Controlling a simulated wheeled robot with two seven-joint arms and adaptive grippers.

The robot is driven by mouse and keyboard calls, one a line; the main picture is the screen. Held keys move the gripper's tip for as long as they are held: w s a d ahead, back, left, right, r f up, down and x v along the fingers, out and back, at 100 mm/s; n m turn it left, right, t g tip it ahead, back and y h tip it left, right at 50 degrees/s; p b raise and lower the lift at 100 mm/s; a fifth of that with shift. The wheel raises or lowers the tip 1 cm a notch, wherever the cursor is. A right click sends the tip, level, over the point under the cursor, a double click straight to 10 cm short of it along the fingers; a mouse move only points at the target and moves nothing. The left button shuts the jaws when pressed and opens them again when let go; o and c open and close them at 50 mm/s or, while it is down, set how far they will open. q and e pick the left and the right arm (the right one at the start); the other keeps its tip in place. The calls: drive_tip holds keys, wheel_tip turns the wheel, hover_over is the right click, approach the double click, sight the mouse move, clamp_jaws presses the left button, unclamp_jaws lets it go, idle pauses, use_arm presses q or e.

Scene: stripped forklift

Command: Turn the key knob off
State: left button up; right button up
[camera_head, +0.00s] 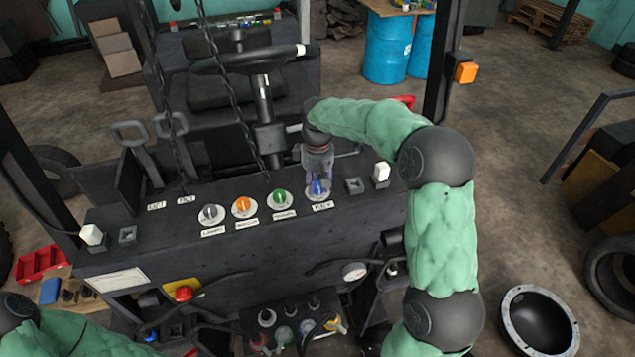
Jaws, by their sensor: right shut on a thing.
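A row of round knobs on pale discs sits on the dark forklift panel (150,237): a grey knob (210,212), an orange knob (242,204), a green knob (280,196) and a blue knob (317,188). The gripper partly hides this knob. My left arm shows only at the bottom left corner; its gripper is out of view.
White rocker switches (381,173) stand near both panel ends. A steering wheel (250,60) and seat lie behind the panel. Chains (232,90) hang in front of them. A post (442,60) with an orange lamp rises at the right. Bottles and hoses crowd below the panel.

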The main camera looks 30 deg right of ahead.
sight(317, 185)
drive_tip(key=o, duration=1.1)
drive_tip(key=shift+o, duration=0.2)
wheel_tip(317, 185, up, 12)
